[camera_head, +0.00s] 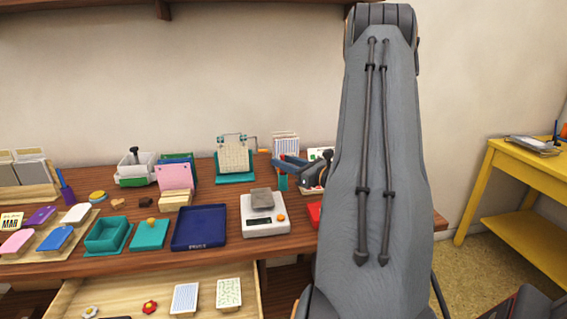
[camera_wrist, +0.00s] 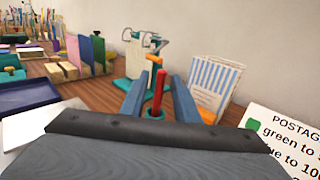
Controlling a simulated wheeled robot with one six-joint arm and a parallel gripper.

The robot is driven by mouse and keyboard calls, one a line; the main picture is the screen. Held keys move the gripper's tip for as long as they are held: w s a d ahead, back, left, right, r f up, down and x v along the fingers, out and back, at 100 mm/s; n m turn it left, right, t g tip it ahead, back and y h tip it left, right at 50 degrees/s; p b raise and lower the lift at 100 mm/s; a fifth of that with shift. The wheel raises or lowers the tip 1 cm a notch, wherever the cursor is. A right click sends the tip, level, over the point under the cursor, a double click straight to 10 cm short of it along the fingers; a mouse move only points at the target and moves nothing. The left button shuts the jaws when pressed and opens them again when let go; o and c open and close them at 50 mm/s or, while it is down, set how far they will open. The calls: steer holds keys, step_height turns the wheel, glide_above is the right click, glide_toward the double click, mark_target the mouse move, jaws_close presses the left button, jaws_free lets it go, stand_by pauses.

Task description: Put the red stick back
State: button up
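A gap shows between the stick and each finger. In the head view my gripper (camera_head: 287,168) is at the back right of the desk, beside a teal upright piece (camera_head: 282,182). The red stick cannot be made out there. My arm hides part of that corner.
A teal stand with a paper pad (camera_head: 235,180) is left of my gripper. A striped card (camera_wrist: 214,84) stands behind it on the right, and a postage sign (camera_wrist: 282,140) is nearer. A white scale (camera_head: 264,228) and navy tray (camera_head: 200,240) are in front. The drawer (camera_head: 70,303) is open.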

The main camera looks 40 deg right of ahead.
steer(key=s+d, duration=0.2)
steer(key=s, duration=0.9)
steer(key=a+n+g+y, duration=0.2)
steer(key=a+n+g, duration=0.1)
steer(key=a, duration=0.5)
steer(key=a+n+g+y, duration=0.2)
steer(key=a+n+g, duration=0.1)
steer(key=a, duration=0.4)
steer(key=a+n+g+y, duration=0.3)
steer(key=a+n, duration=0.1)
steer(key=a, duration=0.4)
steer(key=shift+s+a+f+n+b, duration=0.1)
steer(key=shift+a+n+b, duration=0.2)
steer(key=shift+b, duration=0.1)
steer(key=s+a+n+g+h, duration=0.4)
steer(key=s+a+n+h, duration=0.1)
steer(key=n, duration=0.5)
steer(key=s+a+f+n+g+h, duration=0.1)
steer(key=s+a+n+g+h, duration=0.3)
steer(key=s+n, duration=0.4)
steer(key=n, duration=0.3)
steer(key=shift+s+a+f+g+h, duration=0.15)
steer(key=shift+s+a+g+h, duration=0.15)
steer(key=shift+a+g+h, duration=0.1)
